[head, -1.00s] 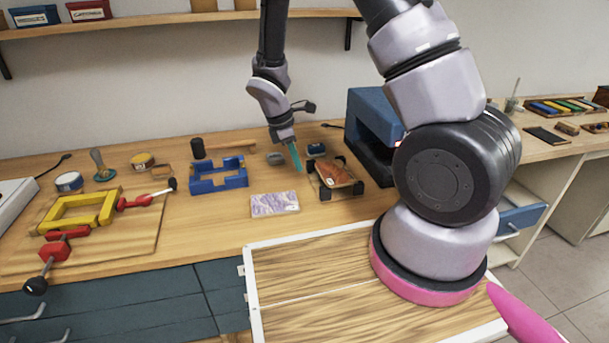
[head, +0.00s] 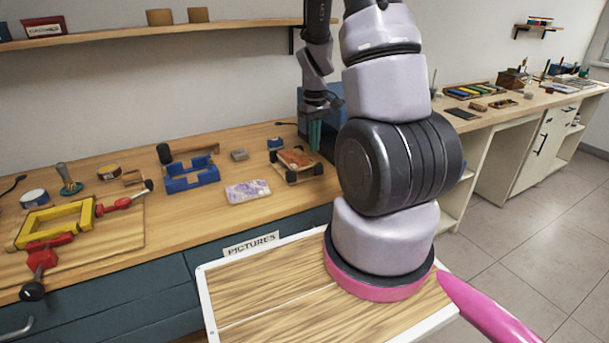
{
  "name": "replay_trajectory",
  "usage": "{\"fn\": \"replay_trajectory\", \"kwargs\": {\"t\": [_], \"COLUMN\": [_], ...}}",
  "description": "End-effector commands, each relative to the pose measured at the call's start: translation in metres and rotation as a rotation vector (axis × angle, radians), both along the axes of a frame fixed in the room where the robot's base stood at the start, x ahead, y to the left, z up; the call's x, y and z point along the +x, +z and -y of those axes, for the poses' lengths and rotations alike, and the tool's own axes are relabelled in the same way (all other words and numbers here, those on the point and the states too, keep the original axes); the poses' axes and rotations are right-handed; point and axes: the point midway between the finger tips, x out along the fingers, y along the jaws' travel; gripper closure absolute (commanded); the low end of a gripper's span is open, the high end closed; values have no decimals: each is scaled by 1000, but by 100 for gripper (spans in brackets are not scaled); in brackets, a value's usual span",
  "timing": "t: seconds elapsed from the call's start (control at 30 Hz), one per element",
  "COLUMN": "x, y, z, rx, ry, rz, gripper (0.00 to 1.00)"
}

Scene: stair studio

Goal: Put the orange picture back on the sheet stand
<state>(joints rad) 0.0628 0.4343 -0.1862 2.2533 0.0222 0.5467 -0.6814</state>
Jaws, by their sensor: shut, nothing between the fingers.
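The orange picture (head: 294,159) lies tilted on a small dark stand (head: 318,169) on the wooden bench; I take this to be the sheet stand. My gripper (head: 314,138), with teal fingers, is shut and empty. It is just behind and to the right of the picture, in front of the blue machine, and appears apart from the picture. Its fingertips are small and partly hard to make out. A purple-patterned picture (head: 248,191) lies flat on the bench to the left of the stand.
A blue frame (head: 191,176), a dark mallet (head: 165,153) and a yellow clamp frame (head: 54,224) stand to the left. A blue machine (head: 307,100) is behind my arm. A drawer front labelled PICTURES (head: 251,244) is below. Bench around the purple picture is clear.

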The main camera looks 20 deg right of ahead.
Motion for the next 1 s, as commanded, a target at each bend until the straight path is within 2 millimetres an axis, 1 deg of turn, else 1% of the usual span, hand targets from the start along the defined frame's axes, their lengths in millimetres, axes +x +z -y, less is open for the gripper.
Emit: {"fn": "replay_trajectory", "kwargs": {"t": [0.03,0.13,0.27,0.5,0.63,0.7,0.8,0.9,1.0], "x": [-1,-1,-2,-2,-2,15,27,35,38], "y": [0,-7,-26,-78,-104,-100,-100,-100,-99], "z": [5,7,7,6,6,4,2,2,1], "rx": [2,5,4,5,4,2,3,2,3], "ry": [-26,-41,-40,-37,-36,-33,-33,-34,-34], "rz": [4,6,2,1,2,10,8,8,7], "gripper": [100,100,100,100,100,100,100,100,100]}}
